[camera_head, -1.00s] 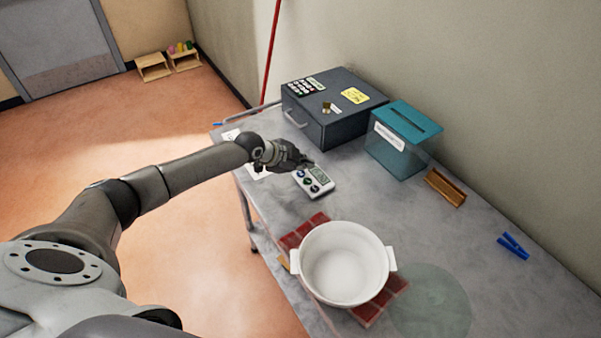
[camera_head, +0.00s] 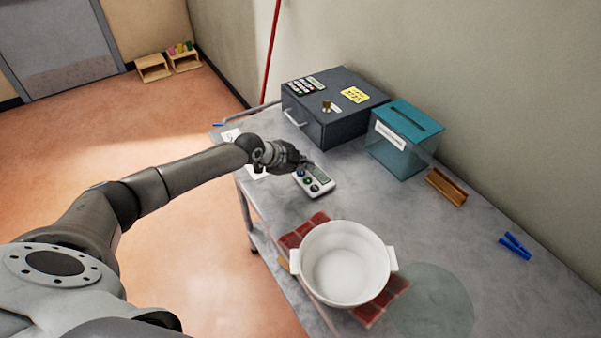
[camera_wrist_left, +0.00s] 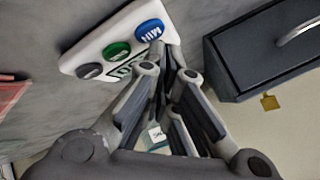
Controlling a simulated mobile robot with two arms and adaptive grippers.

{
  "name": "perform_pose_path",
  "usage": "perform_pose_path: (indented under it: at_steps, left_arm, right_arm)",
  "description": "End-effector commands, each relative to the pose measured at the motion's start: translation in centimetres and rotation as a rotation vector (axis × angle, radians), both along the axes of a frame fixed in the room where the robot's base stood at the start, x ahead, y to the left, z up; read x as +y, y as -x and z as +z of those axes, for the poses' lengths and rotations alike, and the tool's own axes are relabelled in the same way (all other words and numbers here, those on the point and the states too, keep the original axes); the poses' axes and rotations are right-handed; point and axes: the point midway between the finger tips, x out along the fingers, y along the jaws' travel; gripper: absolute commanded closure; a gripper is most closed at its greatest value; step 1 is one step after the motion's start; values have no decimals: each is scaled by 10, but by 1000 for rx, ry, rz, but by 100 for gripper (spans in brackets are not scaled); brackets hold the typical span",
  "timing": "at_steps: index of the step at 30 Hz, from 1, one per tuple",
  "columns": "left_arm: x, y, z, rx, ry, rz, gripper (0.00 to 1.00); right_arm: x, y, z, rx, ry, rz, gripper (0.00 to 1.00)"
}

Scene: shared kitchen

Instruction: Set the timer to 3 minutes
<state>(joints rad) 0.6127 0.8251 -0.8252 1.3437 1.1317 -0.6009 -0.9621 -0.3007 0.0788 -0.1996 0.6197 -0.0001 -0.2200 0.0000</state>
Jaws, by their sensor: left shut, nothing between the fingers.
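The timer (camera_head: 316,181) is a small white device with a grey display and several round buttons, lying on the grey table. In the left wrist view the timer (camera_wrist_left: 100,45) shows a blue button (camera_wrist_left: 149,31) marked MIN, a green button (camera_wrist_left: 117,50) and a dark grey button (camera_wrist_left: 89,71). My right gripper is not in view.
A dark cash box (camera_head: 345,125) with a handle and a teal box (camera_head: 398,160) stand behind the timer. A brown holder (camera_head: 446,187) and a blue clip (camera_head: 514,246) lie to the right.

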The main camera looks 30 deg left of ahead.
Motion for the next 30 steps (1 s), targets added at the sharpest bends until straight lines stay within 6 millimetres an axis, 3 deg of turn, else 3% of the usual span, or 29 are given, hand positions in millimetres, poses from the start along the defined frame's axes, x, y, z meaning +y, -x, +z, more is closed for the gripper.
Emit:
perform_pose_path:
  at_steps: [30]
  left_arm:
    - [0,0,-7,0,0,0,100]
  right_arm:
    - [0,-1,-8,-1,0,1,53]
